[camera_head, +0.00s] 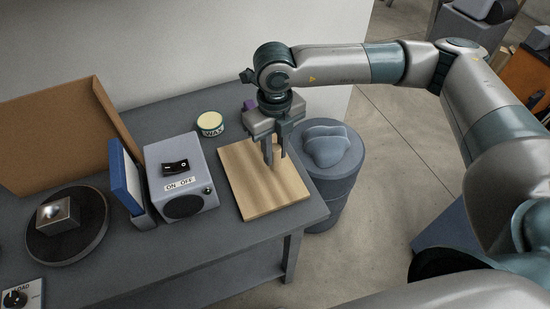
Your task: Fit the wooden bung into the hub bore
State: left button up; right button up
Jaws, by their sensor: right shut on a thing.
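My right gripper (274,146) points down over a wooden board (257,190) on the dark grey table. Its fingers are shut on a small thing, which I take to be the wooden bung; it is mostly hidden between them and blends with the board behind. I cannot tell whether it touches the board. At the far left, a square metal block (58,215) with a shiny round centre sits on a dark round disc (68,240); this may be the hub, but the bore is not clear. My left gripper is not in view.
A grey switch box (182,173) and a blue upright panel (125,178) stand between board and disc. A wax tin (210,124), a cardboard sheet (60,130) and a load dial (20,298) are on the table (215,255). A grey drum (333,190) stands beside it.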

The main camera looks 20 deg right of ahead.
aim_at(275, 160)
notch_tip(275, 160, down, 3)
jog(key=shift+r+p, duration=0.15)
jog(key=shift+p, duration=0.6)
jog(key=shift+f, duration=0.45)
jog(key=shift+f, duration=0.1)
jog(key=shift+f, duration=0.1)
jog(key=o, duration=1)
jog(key=shift+r, duration=0.3)
